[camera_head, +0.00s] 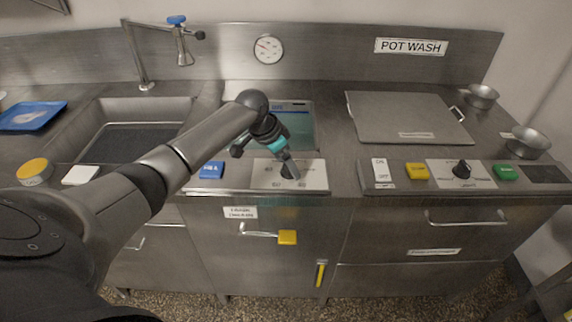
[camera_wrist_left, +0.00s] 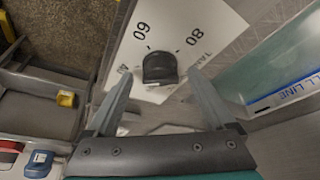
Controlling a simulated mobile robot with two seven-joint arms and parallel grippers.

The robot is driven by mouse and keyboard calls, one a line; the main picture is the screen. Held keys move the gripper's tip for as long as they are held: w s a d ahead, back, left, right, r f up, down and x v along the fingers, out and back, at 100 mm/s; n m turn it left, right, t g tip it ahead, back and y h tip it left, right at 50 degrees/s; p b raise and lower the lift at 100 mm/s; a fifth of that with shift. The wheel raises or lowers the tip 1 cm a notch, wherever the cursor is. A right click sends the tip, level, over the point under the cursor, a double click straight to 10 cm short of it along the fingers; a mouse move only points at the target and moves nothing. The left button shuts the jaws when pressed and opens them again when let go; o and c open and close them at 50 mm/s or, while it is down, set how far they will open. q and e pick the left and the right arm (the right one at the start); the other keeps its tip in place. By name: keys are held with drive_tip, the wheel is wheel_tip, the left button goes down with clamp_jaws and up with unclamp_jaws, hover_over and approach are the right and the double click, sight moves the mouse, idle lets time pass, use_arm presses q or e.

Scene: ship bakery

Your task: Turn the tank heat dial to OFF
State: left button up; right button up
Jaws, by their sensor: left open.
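The tank heat dial (camera_wrist_left: 160,67) is a black knob on a white plate, seen in the wrist view with the marks 60 and 80 beside it. The rest of its scale is cut off or hidden, and I cannot tell its setting. In the head view my gripper covers most of the dial, and its pale plate (camera_head: 315,176) shows around the fingertips. My left gripper (camera_head: 291,168) points down at the plate. In the wrist view its open fingers (camera_wrist_left: 160,80) stand on either side of the dial; I cannot tell whether they touch it. My right gripper is not in view.
A blue button (camera_head: 211,170) sits left of the plate. An open tank (camera_head: 301,122) lies behind it. A second dial (camera_head: 462,168) sits on the right panel between a yellow button (camera_head: 416,171) and a green button (camera_head: 506,172). A yellow-tagged handle (camera_head: 287,237) hangs below.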

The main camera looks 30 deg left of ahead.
use_arm(q)
drive_tip(key=shift+f, duration=0.2)
drive_tip(key=c, duration=1.4)
